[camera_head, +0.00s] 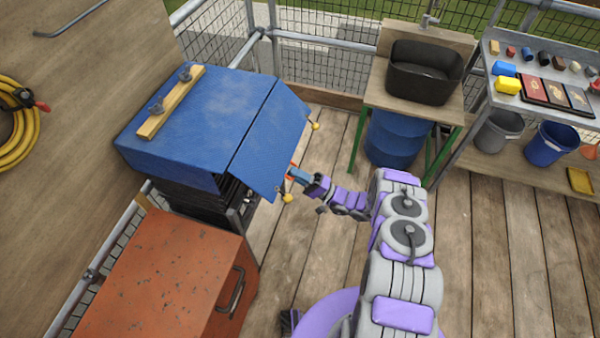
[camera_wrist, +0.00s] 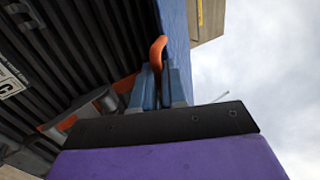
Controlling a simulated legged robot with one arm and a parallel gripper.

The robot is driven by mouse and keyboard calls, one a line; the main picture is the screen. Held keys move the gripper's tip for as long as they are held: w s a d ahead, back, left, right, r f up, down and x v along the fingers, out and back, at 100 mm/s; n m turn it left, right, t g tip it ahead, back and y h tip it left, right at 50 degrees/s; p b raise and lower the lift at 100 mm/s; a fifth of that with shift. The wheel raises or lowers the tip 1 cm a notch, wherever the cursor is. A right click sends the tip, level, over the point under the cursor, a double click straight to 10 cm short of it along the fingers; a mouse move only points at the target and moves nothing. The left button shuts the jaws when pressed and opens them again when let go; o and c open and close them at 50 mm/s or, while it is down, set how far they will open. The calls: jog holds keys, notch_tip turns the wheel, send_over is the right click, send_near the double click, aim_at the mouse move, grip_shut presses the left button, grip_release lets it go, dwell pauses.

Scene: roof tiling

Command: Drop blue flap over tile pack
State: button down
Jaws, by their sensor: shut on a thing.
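The blue flap (camera_head: 268,135) is the right part of a blue cover (camera_head: 200,115) lying over the tile pack. It slopes down and outward at the right side. My gripper (camera_head: 297,174) is at the flap's lower edge, shut on an orange loop (camera_wrist: 157,50) there. In the wrist view, my two blue fingers (camera_wrist: 161,80) close around the loop, and the flap (camera_wrist: 176,35) rises behind them. The tile pack (camera_head: 185,203) shows as dark stacked edges under the cover; its ribbed dark side fills the left of the wrist view (camera_wrist: 70,60).
A wooden batten (camera_head: 170,103) with clamps lies on the cover. Yellow balls (camera_head: 287,198) hang at the flap's corners. A rusty orange box (camera_head: 165,275) stands in front of the pack. A sink bench (camera_head: 375,85) and shelf (camera_head: 555,115) stand right. Plank floor is clear between.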

jog(key=shift+w+a+f, duration=0.45)
jog(key=shift+a+f, duration=0.35)
jog(key=c, duration=1.2)
grip_release()
jog(key=shift+f, duration=0.1)
